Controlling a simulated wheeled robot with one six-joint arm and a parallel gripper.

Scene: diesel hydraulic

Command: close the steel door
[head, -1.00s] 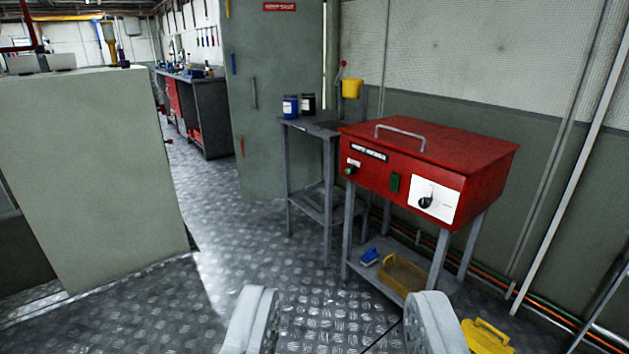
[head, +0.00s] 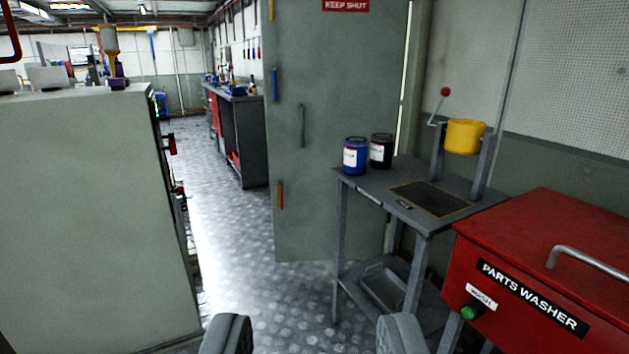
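The steel door (head: 335,120) is a tall grey-green panel standing open right of the middle, with a red "KEEP SHUT" sign (head: 346,5) near the top. It carries a grey vertical handle (head: 301,126), a blue lever (head: 275,84) and an orange-red lever (head: 280,195). The doorway to its left is open onto the room beyond. My gripper (head: 312,340) shows at the bottom edge with its two fingers wide apart and nothing between them. It is well short of the door.
A grey-green cabinet or wall block (head: 85,220) fills the left. A grey bench (head: 385,205) with two cans stands in front of the door's right side. The red parts washer (head: 540,270) is at the right. Tread-plate floor (head: 235,240) is clear between.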

